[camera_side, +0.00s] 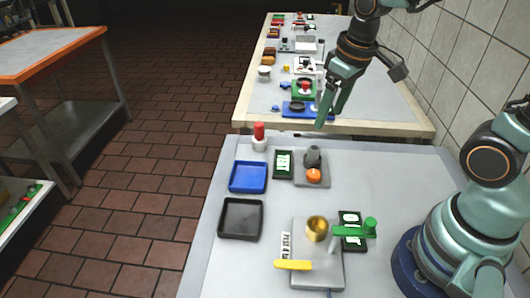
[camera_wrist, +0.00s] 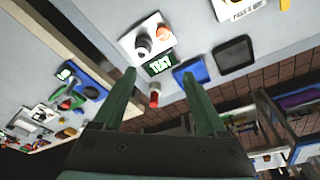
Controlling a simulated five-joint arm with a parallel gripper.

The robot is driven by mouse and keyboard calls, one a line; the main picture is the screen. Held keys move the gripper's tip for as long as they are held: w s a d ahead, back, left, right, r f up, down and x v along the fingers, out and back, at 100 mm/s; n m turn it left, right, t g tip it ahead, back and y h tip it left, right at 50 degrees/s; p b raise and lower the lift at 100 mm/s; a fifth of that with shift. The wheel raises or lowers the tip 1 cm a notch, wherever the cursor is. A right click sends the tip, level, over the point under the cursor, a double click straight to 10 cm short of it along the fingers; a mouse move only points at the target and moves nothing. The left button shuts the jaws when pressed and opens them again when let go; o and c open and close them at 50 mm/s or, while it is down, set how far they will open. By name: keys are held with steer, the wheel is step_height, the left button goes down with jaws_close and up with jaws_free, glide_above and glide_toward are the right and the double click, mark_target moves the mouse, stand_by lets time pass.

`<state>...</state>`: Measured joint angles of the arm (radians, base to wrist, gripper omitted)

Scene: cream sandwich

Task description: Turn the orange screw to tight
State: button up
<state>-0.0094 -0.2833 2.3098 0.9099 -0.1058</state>
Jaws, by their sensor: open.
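The orange screw (camera_side: 314,175) sits on the front part of a grey plate (camera_side: 323,184), just in front of a dark grey knob-like post (camera_side: 313,155). In the wrist view the orange screw (camera_wrist: 163,32) is near the top, beside the dark post (camera_wrist: 142,44) on its light plate. A small dark display with green-white marks (camera_side: 283,164) stands left of the plate. My gripper (camera_side: 328,107) is raised above the far edge of the table, apart from the screw. In the wrist view my gripper's fingers (camera_wrist: 160,85) are spread with nothing between them.
A red-topped white item (camera_side: 259,135), a blue tray (camera_side: 248,177) and a black tray (camera_side: 240,218) are on the left. Nearer is a plate with a brass cup (camera_side: 316,228), yellow handle (camera_side: 293,265) and green lever (camera_side: 355,230). A second cluttered table (camera_side: 265,85) stands behind.

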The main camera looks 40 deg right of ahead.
mark_target(315, 174)
steer(key=f, duration=0.6)
steer(key=w+f+g, duration=0.1)
steer(key=f, duration=0.4)
steer(key=f+g, duration=0.1)
steer(key=f, duration=0.5)
steer(key=shift+w+a+f+n, duration=0.1)
steer(key=shift+w+f+n, duration=0.1)
steer(key=shift+f+n, duration=0.2)
jaws_close()
